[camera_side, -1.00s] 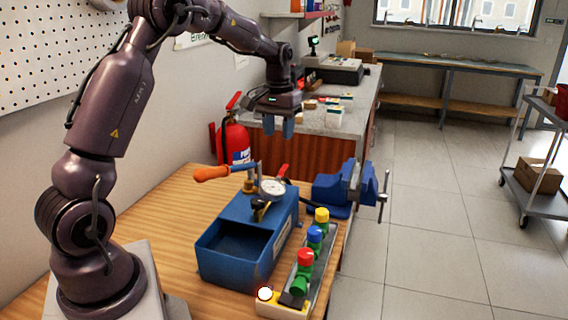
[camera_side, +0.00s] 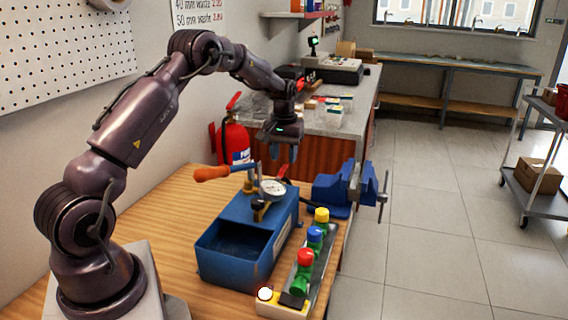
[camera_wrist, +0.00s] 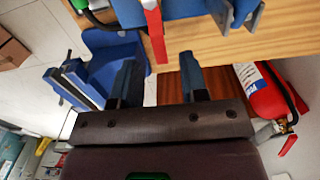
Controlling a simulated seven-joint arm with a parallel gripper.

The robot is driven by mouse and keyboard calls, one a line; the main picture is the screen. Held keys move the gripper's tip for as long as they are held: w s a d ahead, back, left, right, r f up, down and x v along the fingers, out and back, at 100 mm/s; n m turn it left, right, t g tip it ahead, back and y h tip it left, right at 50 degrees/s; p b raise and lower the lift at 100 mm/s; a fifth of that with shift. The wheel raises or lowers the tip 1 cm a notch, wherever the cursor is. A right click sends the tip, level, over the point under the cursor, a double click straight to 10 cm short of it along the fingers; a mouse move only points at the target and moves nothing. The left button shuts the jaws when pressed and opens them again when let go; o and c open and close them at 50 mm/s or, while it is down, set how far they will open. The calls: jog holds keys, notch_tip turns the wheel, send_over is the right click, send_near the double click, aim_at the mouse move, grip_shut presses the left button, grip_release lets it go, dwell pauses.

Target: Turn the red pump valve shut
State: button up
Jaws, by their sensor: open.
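The pump is a blue open-topped box (camera_side: 235,262) on the wooden bench, with a round gauge (camera_side: 272,187) and an orange-gripped lever (camera_side: 212,173). Its red valve handle (camera_side: 284,173) shows only partly, behind the gauge in the side view. In the wrist view the red handle (camera_wrist: 155,35) is a narrow bar at the top, pointing down toward the space between my fingers. My gripper (camera_side: 282,153) is open and empty, above and behind the handle. In the wrist view my two fingers (camera_wrist: 158,72) stand on either side of the handle's line, apart from it.
A blue vise (camera_side: 340,188) is close on the right. A row of red, blue and yellow capped valves (camera_side: 315,245) lines the bench's right edge. A red fire extinguisher (camera_side: 234,142) stands behind the bench. Bare wood (camera_side: 165,220) lies left of the pump.

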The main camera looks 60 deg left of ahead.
jog(key=shift+f, duration=1.45)
jog(key=shift+c, duration=0.4)
grip_shut()
